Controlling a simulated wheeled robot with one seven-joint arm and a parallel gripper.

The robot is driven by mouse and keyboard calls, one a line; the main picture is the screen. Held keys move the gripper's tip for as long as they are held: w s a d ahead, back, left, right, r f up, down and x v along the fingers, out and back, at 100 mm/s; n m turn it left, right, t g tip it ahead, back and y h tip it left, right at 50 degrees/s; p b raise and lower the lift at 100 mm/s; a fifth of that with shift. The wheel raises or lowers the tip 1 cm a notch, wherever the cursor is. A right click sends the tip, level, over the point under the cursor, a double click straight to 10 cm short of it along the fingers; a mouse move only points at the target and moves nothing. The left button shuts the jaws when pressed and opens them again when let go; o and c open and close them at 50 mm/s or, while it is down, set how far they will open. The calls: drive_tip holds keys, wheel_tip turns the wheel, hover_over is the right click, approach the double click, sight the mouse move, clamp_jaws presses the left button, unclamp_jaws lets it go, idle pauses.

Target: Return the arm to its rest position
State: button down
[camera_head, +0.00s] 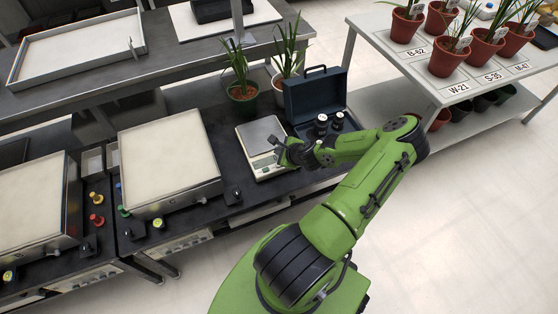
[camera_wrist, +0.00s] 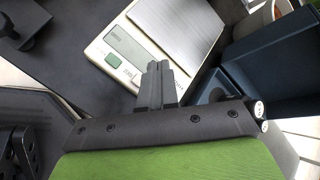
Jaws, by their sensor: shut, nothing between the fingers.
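My gripper (camera_head: 278,146) is at the end of my green arm, near the front edge of the dark bench. In the wrist view my gripper (camera_wrist: 158,68) has its two fingers together with nothing between them. A weighing scale (camera_head: 262,140) with a flat metal plate lies just beyond the fingers. The scale (camera_wrist: 118,60) also shows in the wrist view, with its display near the fingertips. The fingertips overlap the scale's front edge in that view; I cannot tell whether they touch it. The scale plate is empty.
A dark blue open case (camera_head: 315,95) with small metal weights (camera_head: 321,122) stands right of the scale. Two potted plants (camera_head: 241,70) (camera_head: 287,55) stand behind it. A pale-topped tray unit (camera_head: 168,160) is at left. A table with labelled pots (camera_head: 448,56) is at right.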

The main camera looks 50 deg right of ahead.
drive_tip(key=shift+f, duration=0.1)
idle(0.7)
drive_tip(key=w+a+r+n+g+y+p, duration=0.1)
drive_tip(key=a+r+n+g+p, duration=0.1)
drive_tip(key=a+r+n, duration=0.65)
drive_tip(key=w+a+r+n+g+p, duration=0.15)
drive_tip(key=a+r+n, duration=0.4)
drive_tip(key=r, duration=0.55)
drive_tip(key=w+a+r+n+g+y+p, duration=0.1)
drive_tip(key=a+r+n+p, duration=0.1)
drive_tip(key=a+r+n, duration=0.65)
drive_tip(key=s+a+r+n+p, duration=0.2)
drive_tip(key=s+a+r+n, duration=0.2)
drive_tip(key=r, duration=0.5)
drive_tip(key=s+a+r+n+t+y+p, duration=0.1)
drive_tip(key=s+a+r+n+p, duration=0.1)
drive_tip(key=s+a+r+n, duration=0.2)
drive_tip(key=s+a+r, duration=0.3)
drive_tip(key=s+r, duration=0.2)
drive_tip(key=s, duration=0.2)
drive_tip(key=shift+a, duration=0.4)
drive_tip(key=shift+t, duration=0.25)
